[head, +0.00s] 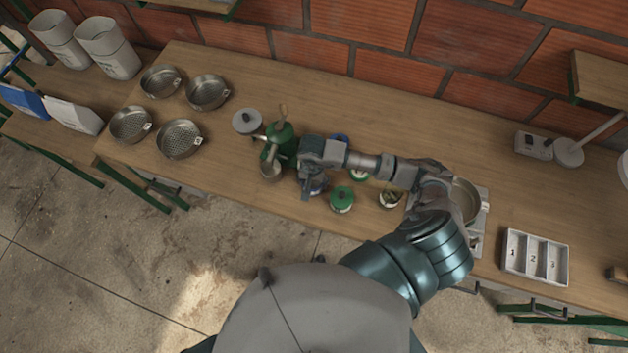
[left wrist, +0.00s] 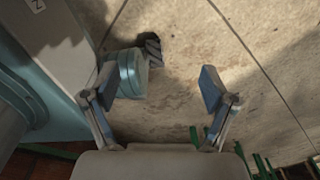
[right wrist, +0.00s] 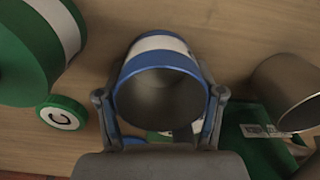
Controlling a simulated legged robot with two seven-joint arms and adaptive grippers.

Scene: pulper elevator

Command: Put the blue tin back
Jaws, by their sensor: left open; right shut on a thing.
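The blue tin (right wrist: 158,85) is an open, empty-looking can with a blue rim and a white band. In the right wrist view it sits between the fingers of my right gripper (right wrist: 160,105), which is shut on it. Its mouth faces the wrist camera. In the head view, my right gripper (head: 308,188) is over the middle of the bench, beside the green hand-cranked machine (head: 282,138), and mostly covers the blue tin (head: 318,187). My left gripper (left wrist: 170,80) is open and empty above the concrete floor, and is not seen in the head view.
A green tin (head: 342,199) stands just right of my right gripper. A green lid marked C (right wrist: 63,113) and a metal cup (right wrist: 290,90) are close by. Several sieves (head: 180,139) stand left. A numbered tray (head: 535,258) lies right. The bench (head: 240,205) is clear at front left.

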